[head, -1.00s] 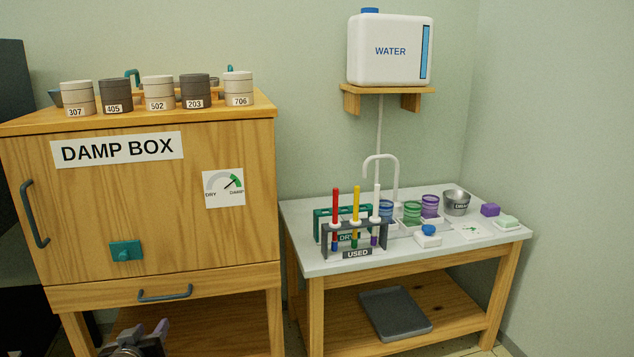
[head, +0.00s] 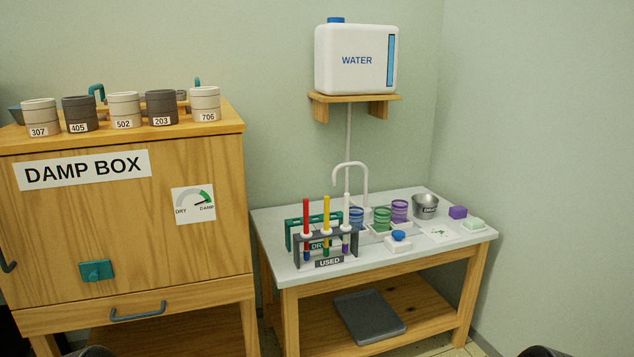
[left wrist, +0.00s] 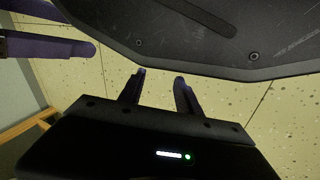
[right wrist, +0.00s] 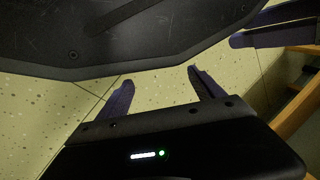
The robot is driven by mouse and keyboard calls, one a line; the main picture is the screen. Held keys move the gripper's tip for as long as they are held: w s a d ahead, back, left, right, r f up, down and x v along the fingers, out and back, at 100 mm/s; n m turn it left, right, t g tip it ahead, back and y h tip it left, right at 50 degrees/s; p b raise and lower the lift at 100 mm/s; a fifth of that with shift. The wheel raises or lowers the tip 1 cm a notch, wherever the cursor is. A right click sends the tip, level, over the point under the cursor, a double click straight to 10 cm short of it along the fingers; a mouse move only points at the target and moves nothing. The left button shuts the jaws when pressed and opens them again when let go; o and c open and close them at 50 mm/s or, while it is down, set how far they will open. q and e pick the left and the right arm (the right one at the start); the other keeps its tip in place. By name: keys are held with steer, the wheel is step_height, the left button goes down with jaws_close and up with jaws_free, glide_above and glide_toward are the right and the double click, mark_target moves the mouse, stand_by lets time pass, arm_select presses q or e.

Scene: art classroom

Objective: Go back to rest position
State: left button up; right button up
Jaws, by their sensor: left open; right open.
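My left gripper (left wrist: 160,85) is open and empty in the left wrist view, its two purple fingers apart over the speckled floor (left wrist: 230,110). My right gripper (right wrist: 160,85) is open and empty in the right wrist view, also over the floor. Dark plates of my own body fill the upper part of both wrist views. Neither gripper's fingers show in the head view; only small dark parts of mine show at its bottom edge.
The damp box (head: 120,225) stands at the left with several lidded jars (head: 124,109) on top. A sink table (head: 400,265) stands at centre right with a test-tube rack (head: 300,248) and cups. A water tank (head: 357,75) sits on a wall shelf. Floor shows at lower right.

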arm_select(q)
step_height(320, 180, up, 34)
steer(key=s+d+p, duration=0.1)
steer(key=s+p, duration=0.1)
steer(key=p, duration=2.9)
steer(key=shift+s+d+f+g+h, duration=0.25)
steer(key=shift+s+g+h, duration=0.05)
steer(key=shift+s+g, duration=0.1)
arm_select(e)
step_height(320, 180, up, 34)
steer(key=s+a, duration=0.1)
steer(key=s, duration=0.2)
steer(key=shift+a+f+g+y, duration=0.25)
steer(key=shift+a+g+y, duration=0.05)
steer(key=shift+g, duration=0.1)
steer(key=shift+w, duration=0.1)
